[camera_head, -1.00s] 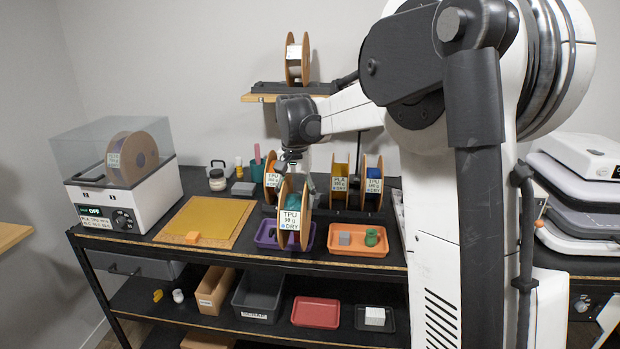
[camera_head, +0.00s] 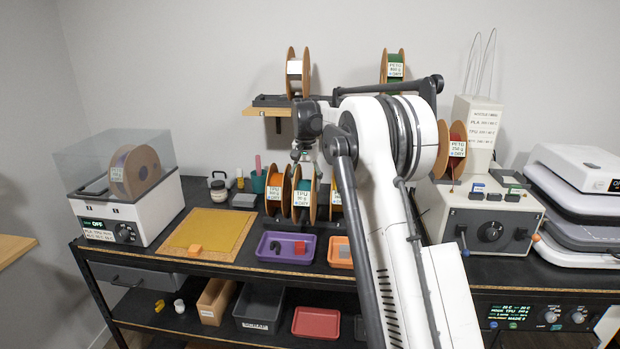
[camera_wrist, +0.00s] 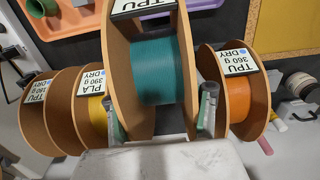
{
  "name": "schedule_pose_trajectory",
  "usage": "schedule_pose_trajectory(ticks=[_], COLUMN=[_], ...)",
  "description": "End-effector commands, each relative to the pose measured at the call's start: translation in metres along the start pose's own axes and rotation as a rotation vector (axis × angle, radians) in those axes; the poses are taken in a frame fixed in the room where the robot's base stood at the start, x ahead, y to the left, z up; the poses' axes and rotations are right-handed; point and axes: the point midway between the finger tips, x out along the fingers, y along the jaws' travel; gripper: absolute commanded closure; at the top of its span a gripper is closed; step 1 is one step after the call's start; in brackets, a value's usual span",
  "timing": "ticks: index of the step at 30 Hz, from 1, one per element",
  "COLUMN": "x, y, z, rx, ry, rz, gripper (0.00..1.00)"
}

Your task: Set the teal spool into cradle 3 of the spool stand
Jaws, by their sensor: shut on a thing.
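The teal spool (camera_head: 303,197), with tan flanges and a TPU label, hangs upright below my gripper (camera_head: 302,157) in the head view. In the wrist view the teal spool (camera_wrist: 162,75) fills the middle, and my gripper (camera_wrist: 160,112) is shut on it, one finger at each flange. It is in line with the gap between the orange spool (camera_wrist: 240,95) and the yellow spool (camera_wrist: 92,115). The dark spool stand (camera_head: 321,221) is mostly hidden behind spools and my arm. I cannot tell whether the teal spool touches the stand, and no cradle numbers are readable.
A purple tray (camera_head: 286,248) lies in front of the spools, with an orange tray (camera_head: 340,252) to its right, partly behind my arm. Another spool (camera_wrist: 38,110) stands beyond the yellow one. A yellow mat (camera_head: 210,232) and a dryer box (camera_head: 125,210) are on the left.

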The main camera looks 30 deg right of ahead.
Motion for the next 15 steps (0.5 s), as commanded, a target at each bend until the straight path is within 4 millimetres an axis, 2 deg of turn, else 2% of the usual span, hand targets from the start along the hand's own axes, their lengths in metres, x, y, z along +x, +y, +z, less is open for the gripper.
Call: schedule_pose_trajectory(ticks=[3,15], x=[-0.002,-0.003], y=[0.0,-0.001], z=[-0.019,-0.069], rx=[0.001,-0.001], ry=[0.0,0.0], rz=[0.0,0.0], gripper=[0.88,0.88])
